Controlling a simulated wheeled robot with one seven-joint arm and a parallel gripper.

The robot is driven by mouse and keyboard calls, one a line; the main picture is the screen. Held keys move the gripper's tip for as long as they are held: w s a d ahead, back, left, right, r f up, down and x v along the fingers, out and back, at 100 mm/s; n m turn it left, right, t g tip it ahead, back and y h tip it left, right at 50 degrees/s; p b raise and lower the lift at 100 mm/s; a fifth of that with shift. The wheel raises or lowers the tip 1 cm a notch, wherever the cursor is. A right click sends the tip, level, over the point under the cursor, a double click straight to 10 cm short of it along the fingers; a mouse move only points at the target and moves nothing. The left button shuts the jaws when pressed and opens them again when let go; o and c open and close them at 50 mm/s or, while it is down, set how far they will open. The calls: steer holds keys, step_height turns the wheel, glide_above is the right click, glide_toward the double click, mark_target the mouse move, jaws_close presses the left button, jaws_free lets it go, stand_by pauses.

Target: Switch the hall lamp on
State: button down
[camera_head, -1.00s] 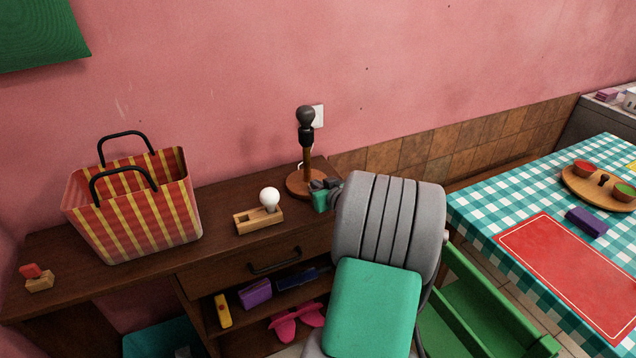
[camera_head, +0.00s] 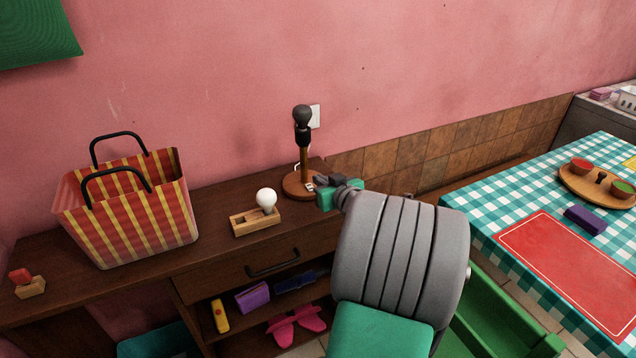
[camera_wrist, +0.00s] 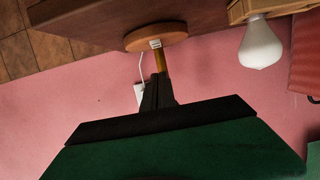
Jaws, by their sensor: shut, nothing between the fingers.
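The hall lamp stands on the wooden cabinet top, with a round wooden base (camera_head: 296,190), a thin post and a dark, unlit bulb (camera_head: 303,116) in a black socket. A small white switch (camera_head: 310,187) sits on the near side of the base; it also shows in the wrist view (camera_wrist: 155,44). My gripper (camera_head: 318,182) is just right of the base, its fingertips close to the switch. In the wrist view my shut, empty fingers (camera_wrist: 158,82) point toward the base and overlap the post. I cannot tell whether they touch the lamp.
A white bulb (camera_head: 266,200) stands in a wooden holder (camera_head: 246,224) left of the lamp. A striped bag (camera_head: 128,215) stands farther left. A wall socket (camera_head: 315,116) is behind the lamp. A checked table (camera_head: 484,205) is at right.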

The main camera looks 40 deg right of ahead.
steer(key=s+a, duration=0.1)
steer(key=s, duration=0.6)
steer(key=shift+s+a+r, duration=0.25)
steer(key=shift+a+r, duration=0.15)
